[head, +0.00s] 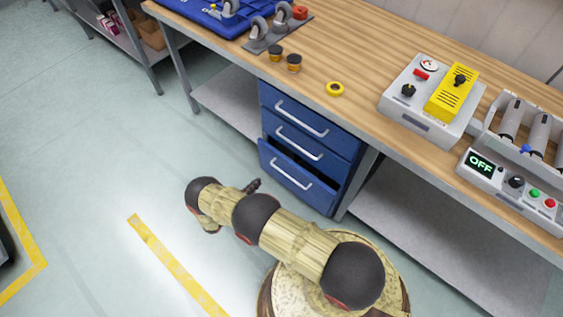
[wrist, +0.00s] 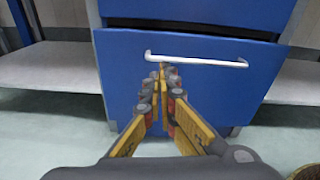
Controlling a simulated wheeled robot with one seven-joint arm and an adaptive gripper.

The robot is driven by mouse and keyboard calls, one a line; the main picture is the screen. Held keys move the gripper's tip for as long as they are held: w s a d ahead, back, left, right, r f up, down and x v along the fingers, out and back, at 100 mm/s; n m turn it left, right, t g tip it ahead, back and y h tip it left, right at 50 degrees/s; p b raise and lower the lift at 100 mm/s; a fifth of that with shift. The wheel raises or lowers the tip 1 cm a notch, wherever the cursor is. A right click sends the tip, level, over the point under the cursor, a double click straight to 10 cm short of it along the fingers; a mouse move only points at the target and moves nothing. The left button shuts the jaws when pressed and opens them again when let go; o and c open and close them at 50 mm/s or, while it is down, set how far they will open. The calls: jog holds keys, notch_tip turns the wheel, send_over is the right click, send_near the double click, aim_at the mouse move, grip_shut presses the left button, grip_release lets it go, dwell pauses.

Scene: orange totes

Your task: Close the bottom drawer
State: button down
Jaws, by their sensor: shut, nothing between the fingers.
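The bottom drawer (head: 297,182) is the lowest of three blue drawers under the workbench. It stands partly open, with a dark gap above its front panel. In the wrist view its blue front (wrist: 120,75) fills the middle, with a white bar handle (wrist: 195,59) across it. My gripper (head: 256,184) is low in front of the drawer, at its left side. In the wrist view my gripper (wrist: 163,75) is shut and empty, its fingertips close to the handle's left end. I cannot tell whether they touch the drawer.
The middle drawer (head: 299,143) and top drawer (head: 302,115) look shut. Lower shelves flank the drawers. The floor (head: 100,160) at left is clear.

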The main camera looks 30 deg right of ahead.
aim_at(280, 157)
jog(key=shift+m+h, duration=0.5)
jog(key=shift+m, duration=0.2)
jog(key=b+x, duration=0.1)
jog(key=x, duration=0.3)
jog(key=r+b+x, duration=0.1)
jog(key=x, duration=0.4)
jog(key=r+b+x, duration=0.1)
jog(key=x, duration=0.4)
jog(key=shift+d+r+b, duration=0.1)
jog(key=shift+b, duration=0.25)
